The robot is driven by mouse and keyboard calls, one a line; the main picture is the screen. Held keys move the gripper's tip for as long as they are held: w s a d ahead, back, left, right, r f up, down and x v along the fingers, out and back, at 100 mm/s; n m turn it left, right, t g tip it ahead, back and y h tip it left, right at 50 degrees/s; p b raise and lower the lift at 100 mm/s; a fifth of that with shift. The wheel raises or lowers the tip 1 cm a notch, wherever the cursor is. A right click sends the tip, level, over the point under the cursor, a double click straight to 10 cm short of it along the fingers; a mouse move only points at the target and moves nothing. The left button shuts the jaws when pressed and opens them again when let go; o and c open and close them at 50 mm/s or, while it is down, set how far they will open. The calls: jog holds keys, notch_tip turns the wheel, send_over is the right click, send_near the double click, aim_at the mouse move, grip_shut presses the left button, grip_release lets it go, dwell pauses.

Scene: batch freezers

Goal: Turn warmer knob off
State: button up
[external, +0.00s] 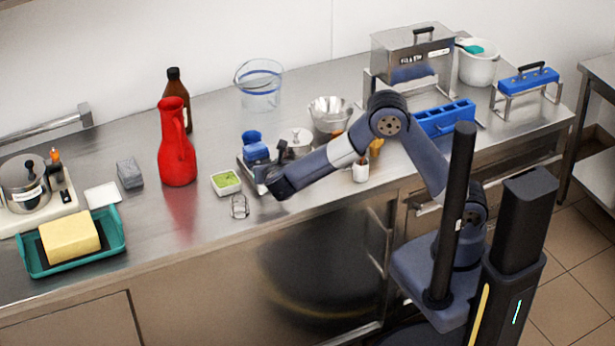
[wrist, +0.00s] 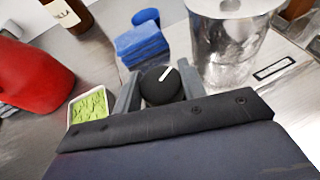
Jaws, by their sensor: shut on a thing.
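The warmer knob (wrist: 158,88) is round and black with a white pointer line. In the wrist view the line points up and slightly right. My gripper (wrist: 159,84) has its two grey fingers on either side of the knob and is shut on it. The metal warmer pot (wrist: 228,45) stands just behind and right of the knob. In the external view my gripper (external: 262,178) is low at the warmer's front left, and the arm hides the knob. The pot's lid (external: 297,138) shows above the arm.
A green-filled white dish (external: 226,182) and a small wire item (external: 240,206) are close left of my gripper. A red jug (external: 176,150) stands further left. A metal bowl (external: 330,115) stands behind the arm.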

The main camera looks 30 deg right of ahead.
jog(key=c, duration=0.4)
jog(key=shift+o, duration=0.2)
jog(key=shift+m+h+p, duration=0.3)
jog(key=shift+h+p, duration=0.1)
jog(key=shift+r+m+g+h+p, duration=0.1)
jog(key=shift+m+g+h+p, duration=0.5)
jog(key=shift+m+h+p, duration=0.3)
jog(key=m+g+h+p, duration=0.1)
jog(key=m+h, duration=0.2)
jog(key=shift+g+p, duration=0.3)
jog(key=shift+p, duration=0.05)
jog(key=m+g+h+p, duration=0.2)
jog(key=m+g+h, duration=0.1)
jog(key=m+g, duration=0.1)
jog(key=shift+m+g, duration=0.4)
jog(key=shift+h, duration=0.3)
